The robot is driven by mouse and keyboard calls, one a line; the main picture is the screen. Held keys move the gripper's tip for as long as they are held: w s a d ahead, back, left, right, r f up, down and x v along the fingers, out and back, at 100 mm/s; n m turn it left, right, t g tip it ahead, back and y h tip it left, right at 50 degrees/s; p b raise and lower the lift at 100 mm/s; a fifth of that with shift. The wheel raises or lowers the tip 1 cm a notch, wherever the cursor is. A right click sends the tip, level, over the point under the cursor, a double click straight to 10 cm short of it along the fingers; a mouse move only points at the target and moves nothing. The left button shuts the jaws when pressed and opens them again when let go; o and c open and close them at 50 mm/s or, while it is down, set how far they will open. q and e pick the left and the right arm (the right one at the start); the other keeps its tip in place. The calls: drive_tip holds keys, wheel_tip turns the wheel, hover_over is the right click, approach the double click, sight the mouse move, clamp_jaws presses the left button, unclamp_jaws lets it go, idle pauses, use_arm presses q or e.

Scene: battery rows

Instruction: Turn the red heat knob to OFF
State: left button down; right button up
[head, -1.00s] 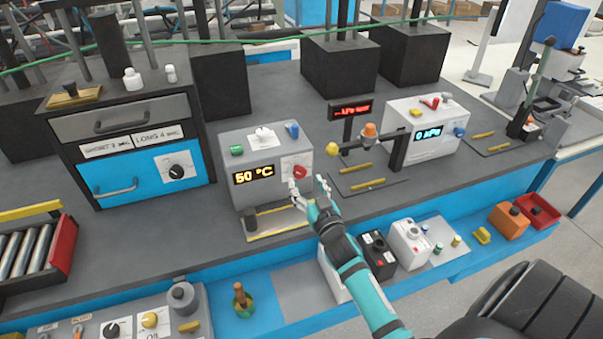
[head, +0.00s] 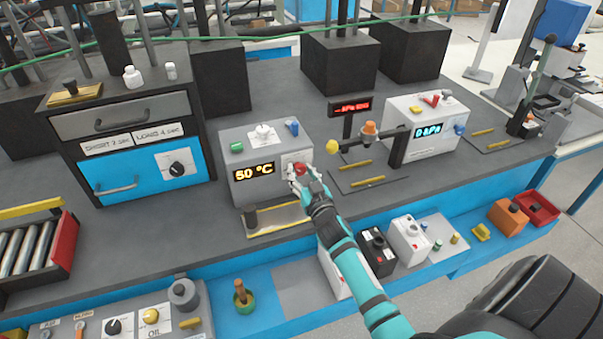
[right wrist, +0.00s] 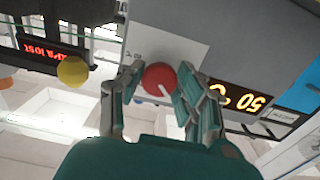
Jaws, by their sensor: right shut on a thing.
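The red heat knob (head: 301,169) sits on the front of a grey box (head: 233,191) whose display reads 50 °C. My right gripper (head: 303,177) is at the knob, shut on it, and hides part of it in the head view. In the right wrist view the red knob (right wrist: 159,79) with a pale pointer line lies between the two fingers (right wrist: 155,90). The label behind the knob is mostly covered, so I cannot read its marks. My left gripper is not in view.
The grey box also has a green knob (head: 237,146) and a blue knob (head: 292,127) on top. A blue drawer cabinet (head: 140,160) stands at left.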

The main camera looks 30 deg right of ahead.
drive_tip(key=shift+c, duration=0.9)
drive_tip(key=shift+n, duration=0.4)
drive_tip(key=n, duration=0.3)
drive_tip(key=shift+n, duration=0.3)
drive_tip(key=shift+n+b, duration=0.35)
drive_tip(key=shift+n, duration=1.95)
drive_tip(key=shift+d, duration=0.1)
drive_tip(key=o, duration=1.2)
drive_tip(key=shift+c, duration=0.2)
